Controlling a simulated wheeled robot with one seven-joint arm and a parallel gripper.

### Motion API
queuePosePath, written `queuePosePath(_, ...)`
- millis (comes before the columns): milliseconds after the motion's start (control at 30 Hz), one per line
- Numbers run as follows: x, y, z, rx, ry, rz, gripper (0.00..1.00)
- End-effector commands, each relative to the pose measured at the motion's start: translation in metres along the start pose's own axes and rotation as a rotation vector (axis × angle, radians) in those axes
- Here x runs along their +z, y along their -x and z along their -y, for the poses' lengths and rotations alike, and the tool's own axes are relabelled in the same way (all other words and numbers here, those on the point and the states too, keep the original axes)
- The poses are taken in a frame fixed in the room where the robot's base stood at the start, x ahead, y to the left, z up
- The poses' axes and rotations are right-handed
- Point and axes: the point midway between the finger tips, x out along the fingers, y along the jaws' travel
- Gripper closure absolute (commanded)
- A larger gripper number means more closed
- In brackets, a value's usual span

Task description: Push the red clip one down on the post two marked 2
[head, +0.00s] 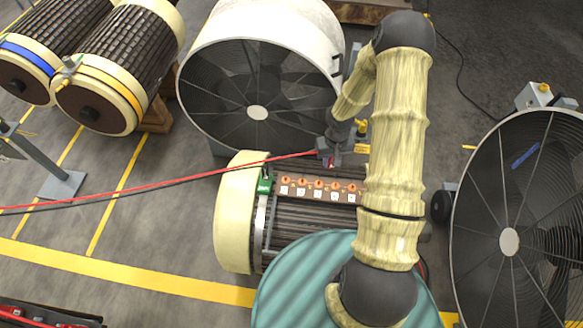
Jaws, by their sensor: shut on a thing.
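My gripper (330,157) is shut on the red clip (333,161), of which only a small red part shows between the dark fingers. A red cable (200,176) runs from the left up to the gripper. A row of several orange posts with white number labels lies along a brown strip on the motor (240,215). The gripper is above the right half of this row in the picture, apart from the posts as far as I can tell. The second post from the left (302,182) is uncovered. The label digits are too small to read surely.
A green clip (265,184) sits at the strip's left end. A large fan (215,110) stands behind the motor and another (500,190) at the right. My arm hides the motor's right end. A teal ribbed round surface (285,285) is in front. Open floor lies left.

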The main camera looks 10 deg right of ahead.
Motion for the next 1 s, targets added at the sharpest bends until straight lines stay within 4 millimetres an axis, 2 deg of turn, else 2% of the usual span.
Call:
queuePosePath(567, -0.001, -0.002, 0.0, 0.001, 0.019, 0.0, 1.0)
queuePosePath(767, -0.006, -0.015, 0.003, 0.01, 0.187, 0.0, 1.0)
queuePosePath(1000, -0.018, -0.035, 0.01, 0.022, 0.532, 0.004, 1.0)
